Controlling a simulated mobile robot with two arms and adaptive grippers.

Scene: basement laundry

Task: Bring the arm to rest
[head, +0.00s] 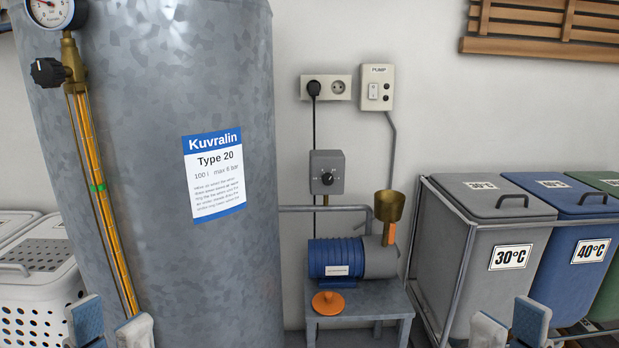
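My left gripper (111,328) shows at the bottom left, in front of the grey tank. Its two fingertips stand apart with nothing between them. My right gripper (510,328) shows at the bottom right, in front of the laundry bins. Its fingertips are also apart and empty. Only the finger ends are in view; the rest of both arms is below the picture's edge.
A galvanised tank (230,270) fills the left, with a gauge (48,10) and sight tube. A blue pump (336,257) with a brass funnel (389,205) and orange cap (328,303) is on a small table (375,298). Bins (490,225) stand right, a white basket (40,290) left.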

